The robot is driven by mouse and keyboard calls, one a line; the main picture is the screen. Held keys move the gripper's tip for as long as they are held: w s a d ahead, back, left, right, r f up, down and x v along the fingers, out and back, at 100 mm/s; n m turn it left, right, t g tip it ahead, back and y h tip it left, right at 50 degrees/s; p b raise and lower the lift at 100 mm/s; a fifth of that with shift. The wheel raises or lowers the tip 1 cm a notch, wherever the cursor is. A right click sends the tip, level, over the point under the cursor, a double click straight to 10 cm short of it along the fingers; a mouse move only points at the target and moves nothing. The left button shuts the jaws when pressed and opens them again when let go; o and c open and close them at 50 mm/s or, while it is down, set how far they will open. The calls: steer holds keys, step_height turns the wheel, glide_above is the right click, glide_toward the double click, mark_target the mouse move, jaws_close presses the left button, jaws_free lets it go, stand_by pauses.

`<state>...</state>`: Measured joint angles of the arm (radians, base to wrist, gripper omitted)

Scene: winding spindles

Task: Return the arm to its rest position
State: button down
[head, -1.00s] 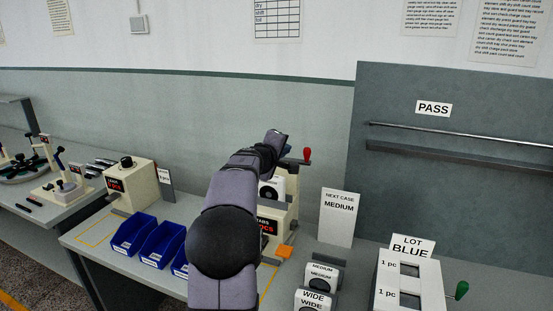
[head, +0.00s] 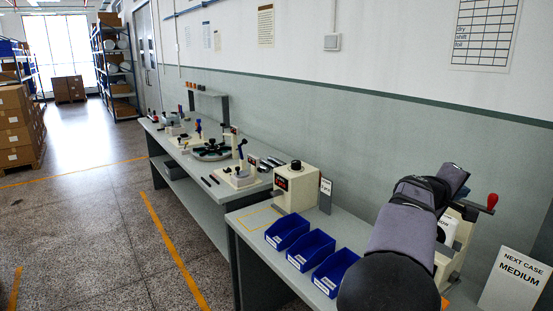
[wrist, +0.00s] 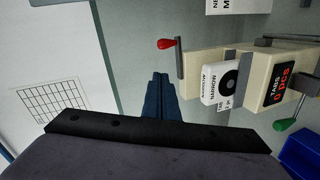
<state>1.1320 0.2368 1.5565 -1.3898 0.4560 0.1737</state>
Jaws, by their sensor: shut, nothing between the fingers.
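My gripper (wrist: 163,98) shows in the wrist view as two dark blue fingers pressed together with nothing between them. It points towards the grey-green wall, beside a cream winding machine (wrist: 235,76) with a red-knobbed lever and a "TABS 0 pcs" display. In the head view my purple-grey arm reaches up at the right, over the bench, and hides much of the same machine (head: 451,238).
Blue bins (head: 311,249) and a cream box with a red display (head: 295,187) stand on the near bench, left of my arm. A "NEXT CASE MEDIUM" card (head: 516,279) stands at right. A further bench (head: 205,190) holds several fixtures. Open floor lies left.

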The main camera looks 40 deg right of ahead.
steer(key=s+a+f+m+y, duration=0.1)
steer(key=a+f+y, duration=0.1)
steer(key=f, duration=0.4)
steer(key=s+a+f+m+y, duration=0.1)
steer(key=a+f+y, duration=0.1)
steer(key=a+f, duration=0.2)
steer(key=s+a+f+m+g+y, duration=0.1)
steer(key=a+f+m+y, duration=0.1)
steer(key=f, duration=0.6)
steer(key=shift+s+a+f, duration=0.35)
steer(key=shift+a+f, duration=0.05)
steer(key=shift+a, duration=0.1)
steer(key=w+a+f+y, duration=0.15)
steer(key=a+f, duration=0.25)
steer(key=a, duration=0.4)
steer(key=w+a+f+m+t+y+p, duration=0.1)
steer(key=a+f+y, duration=0.25)
steer(key=a, duration=0.45)
steer(key=w+a+f+y, duration=0.2)
steer(key=a+f, duration=0.3)
steer(key=a, duration=0.2)
steer(key=w+a+r+n+y+p, duration=0.1)
steer(key=a+n, duration=0.3)
steer(key=a, duration=1)
steer(key=w+a+r+n+p, duration=0.1)
steer(key=w+a+n+p, duration=0.1)
steer(key=a, duration=1.3)
steer(key=shift+w+r+n+t+y+p, duration=0.15)
steer(key=shift+w+n+t+y+p, duration=0.2)
steer(key=shift+w+n, duration=0.55)
